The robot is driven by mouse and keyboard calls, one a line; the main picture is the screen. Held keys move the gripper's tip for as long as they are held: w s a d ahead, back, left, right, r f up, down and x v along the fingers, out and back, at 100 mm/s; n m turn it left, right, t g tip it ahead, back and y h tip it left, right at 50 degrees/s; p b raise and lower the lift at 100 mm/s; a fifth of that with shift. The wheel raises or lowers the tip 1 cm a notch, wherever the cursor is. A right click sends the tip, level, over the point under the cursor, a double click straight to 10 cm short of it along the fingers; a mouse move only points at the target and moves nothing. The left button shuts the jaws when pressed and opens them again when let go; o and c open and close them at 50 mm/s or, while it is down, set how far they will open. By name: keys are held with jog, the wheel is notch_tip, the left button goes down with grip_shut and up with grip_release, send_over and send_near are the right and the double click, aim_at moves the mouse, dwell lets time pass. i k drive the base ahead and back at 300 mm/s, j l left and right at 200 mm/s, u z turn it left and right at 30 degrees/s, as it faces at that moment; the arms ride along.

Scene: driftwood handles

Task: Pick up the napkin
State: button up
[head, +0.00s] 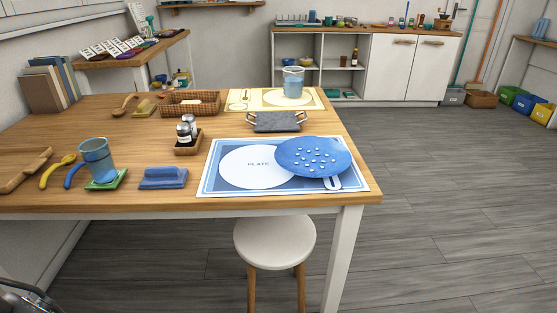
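A blue, folded-looking block (162,178) lies near the table's front edge, left of the blue placemat; it may be the napkin, but I cannot tell for sure. A similar yellow-green piece (145,108) lies farther back on the left. The blue placemat (212,184) has a printed plate outline, and a blue disc with pale dots (313,157) covers its right part. My gripper cannot be made out; only a dark part of my own body shows at the bottom left corner.
A tumbler (96,158) on a green coaster stands left of the blue block, beside spoons. Shakers (187,130) stand in a wooden caddy behind it. A white stool (274,242) stands at the wooden table's (110,203) front. The floor at right is clear.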

aim_at(165, 176)
jog(key=i+j+z, duration=0.15)
jog(key=j, duration=0.2)
jog(key=i+j+z, duration=0.1)
jog(key=j, duration=0.25)
jog(key=i+j+z, duration=0.15)
jog(key=j, duration=0.25)
jog(key=i+j+z, duration=0.15)
jog(key=j, duration=0.25)
jog(key=i, duration=0.1)
